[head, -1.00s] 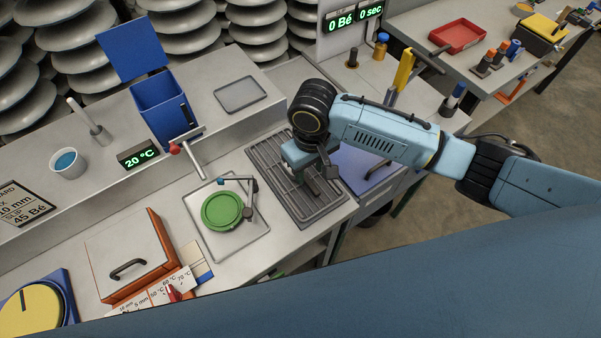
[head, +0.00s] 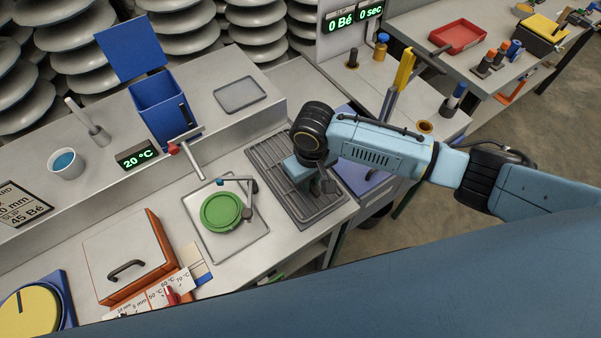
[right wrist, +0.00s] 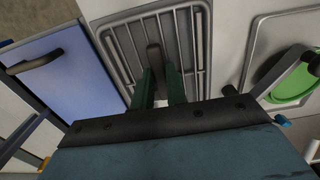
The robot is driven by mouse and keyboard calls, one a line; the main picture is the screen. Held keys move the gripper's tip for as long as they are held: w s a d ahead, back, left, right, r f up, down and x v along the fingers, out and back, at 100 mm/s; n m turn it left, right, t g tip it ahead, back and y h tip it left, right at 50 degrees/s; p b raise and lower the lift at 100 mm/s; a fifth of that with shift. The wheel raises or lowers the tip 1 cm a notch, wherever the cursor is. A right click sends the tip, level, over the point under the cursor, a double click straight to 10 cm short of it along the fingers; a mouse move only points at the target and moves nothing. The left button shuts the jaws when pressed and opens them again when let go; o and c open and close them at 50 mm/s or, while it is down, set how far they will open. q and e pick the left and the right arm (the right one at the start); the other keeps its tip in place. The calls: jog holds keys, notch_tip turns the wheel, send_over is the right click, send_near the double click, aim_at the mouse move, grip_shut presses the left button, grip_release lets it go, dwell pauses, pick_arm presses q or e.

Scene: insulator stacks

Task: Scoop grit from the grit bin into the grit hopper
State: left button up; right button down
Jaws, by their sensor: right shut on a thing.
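My right gripper (head: 318,187) is low over a dark slatted rack (head: 268,160) on the bench. In the right wrist view its two dark green fingers (right wrist: 159,82) are shut on a narrow grey-brown handle (right wrist: 155,58). What hangs below that handle is hidden. A blue box (head: 158,108) with its lid raised stands on the shelf at the back, with a spout and red knob at its front. An orange box (head: 165,243) with a closed grey lid and dark handle is at lower left. No grit shows, and I cannot tell which container is the grit bin or hopper.
A green round lid (head: 221,211) lies on a pale tray left of the rack. A blue panel with a dark handle (right wrist: 35,62) is right of the rack in the head view. A grey tray (head: 240,95) is on the shelf, and a red tray (head: 459,36) is further back.

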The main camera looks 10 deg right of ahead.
dwell(0.3)
notch_tip(320, 180, up, 10)
jog(key=p, duration=0.1)
dwell(0.3)
dwell(0.4)
